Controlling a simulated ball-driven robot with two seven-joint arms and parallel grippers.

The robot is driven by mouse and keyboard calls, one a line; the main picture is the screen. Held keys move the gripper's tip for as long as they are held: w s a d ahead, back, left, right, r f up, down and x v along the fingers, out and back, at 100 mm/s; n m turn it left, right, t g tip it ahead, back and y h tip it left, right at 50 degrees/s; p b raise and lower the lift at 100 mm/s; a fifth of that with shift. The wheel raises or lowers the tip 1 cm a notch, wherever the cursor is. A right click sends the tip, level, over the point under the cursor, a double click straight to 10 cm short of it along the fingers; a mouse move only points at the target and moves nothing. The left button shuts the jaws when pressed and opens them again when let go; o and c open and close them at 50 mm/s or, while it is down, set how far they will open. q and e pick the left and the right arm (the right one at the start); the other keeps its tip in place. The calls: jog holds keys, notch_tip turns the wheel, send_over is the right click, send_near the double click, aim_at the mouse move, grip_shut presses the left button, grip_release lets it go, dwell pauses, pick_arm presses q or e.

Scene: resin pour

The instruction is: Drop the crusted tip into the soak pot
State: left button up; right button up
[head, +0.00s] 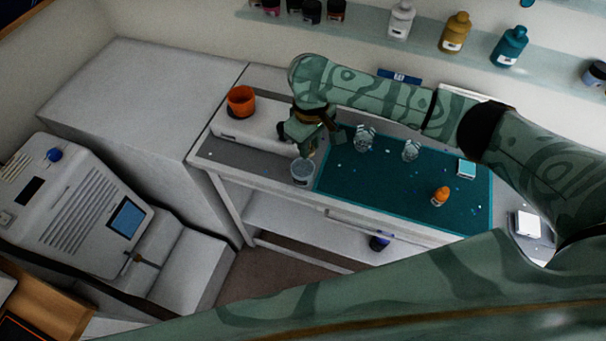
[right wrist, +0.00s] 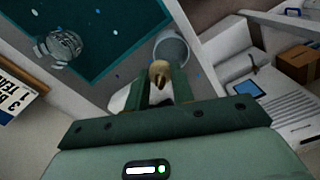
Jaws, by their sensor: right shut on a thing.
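My right gripper (head: 316,143) is shut on a small tan tip (right wrist: 160,72), which shows between the fingers in the right wrist view. The crust on it is too small to make out clearly. The soak pot (head: 302,171), a small pale translucent cup, stands on the bench at the left end of the teal mat. The gripper is above and close to it. The pot also shows just beyond the held tip in the right wrist view (right wrist: 180,48); its inside is partly hidden by the tip. My left gripper is not in view.
The teal mat (head: 385,195) holds two clear faceted pieces (head: 365,138), an orange-capped bottle (head: 440,196) and a small pale block (head: 466,169). An orange cup (head: 241,101) stands on a white box behind left. A shelf of bottles (head: 455,33) runs along the wall.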

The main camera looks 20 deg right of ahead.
jog(key=o, duration=1)
notch_tip(320, 180, up, 16)
jog(key=p, duration=0.6)
jog(key=shift+r, duration=0.2)
jog(key=shift+f, duration=0.1)
